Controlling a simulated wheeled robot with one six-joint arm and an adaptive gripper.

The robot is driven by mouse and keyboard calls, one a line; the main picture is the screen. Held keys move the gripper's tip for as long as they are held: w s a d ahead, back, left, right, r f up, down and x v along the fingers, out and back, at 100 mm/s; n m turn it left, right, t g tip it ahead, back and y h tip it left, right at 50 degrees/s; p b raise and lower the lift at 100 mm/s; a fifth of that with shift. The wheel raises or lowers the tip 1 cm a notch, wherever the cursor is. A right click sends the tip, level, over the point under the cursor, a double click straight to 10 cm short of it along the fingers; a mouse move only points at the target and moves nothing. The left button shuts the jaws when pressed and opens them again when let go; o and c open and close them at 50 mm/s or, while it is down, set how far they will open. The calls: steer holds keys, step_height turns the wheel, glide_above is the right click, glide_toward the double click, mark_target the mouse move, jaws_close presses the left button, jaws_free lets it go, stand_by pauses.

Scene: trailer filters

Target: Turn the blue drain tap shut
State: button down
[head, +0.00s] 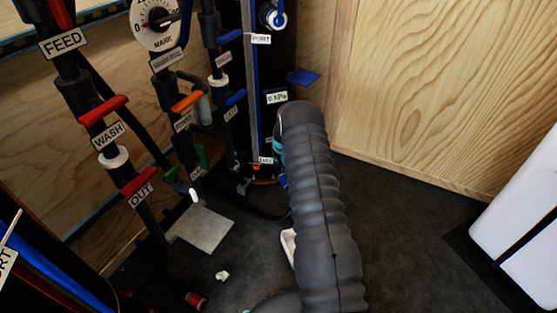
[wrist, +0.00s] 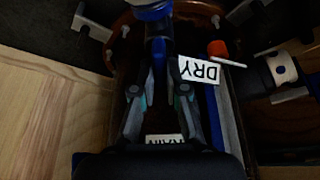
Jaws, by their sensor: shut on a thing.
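My gripper (wrist: 158,48) reaches down among the pipe fittings in the wrist view. Its two fingers come together on the blue drain tap (wrist: 154,11), whose blue part shows just beyond the fingertips. A white label reading "RAIN" (wrist: 163,139), its first letter hidden, lies between the fingers near the palm. In the head view my dark ribbed arm covers most of the gripper. The tap's exact handle angle is hard to tell in the dark.
A "DRY" label (wrist: 199,70) and an orange-red part (wrist: 217,48) sit close to the right of my fingers. The head view shows red handles (head: 103,109), a dial (head: 157,22) and a blue lever (head: 303,77). A plywood wall (head: 440,85) stands at right; dark floor (head: 400,230) is open below it.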

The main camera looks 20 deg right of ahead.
steer(key=m+b, duration=0.1)
steer(key=m+h+b, duration=0.1)
steer(key=m+b, duration=0.2)
steer(key=b, duration=0.1)
steer(key=shift+f+m+g+h, duration=0.3)
steer(key=shift+h, duration=0.1)
steer(key=m+b, duration=0.2)
steer(key=shift+w+a+r+m+g+h, duration=0.1)
steer(key=shift+m+g+h, duration=0.2)
steer(key=shift+g, duration=0.1)
steer(key=m, duration=0.2)
steer(key=m+g+h, duration=0.1)
steer(key=m, duration=0.1)
steer(key=shift+r+m+g+b, duration=0.2)
steer(key=shift+m+g+b, duration=0.1)
steer(key=shift+b, duration=0.1)
steer(key=shift+m+g, duration=0.8)
steer(key=shift+m, duration=1.4)
steer(key=c, duration=1.2)
jaws_free()
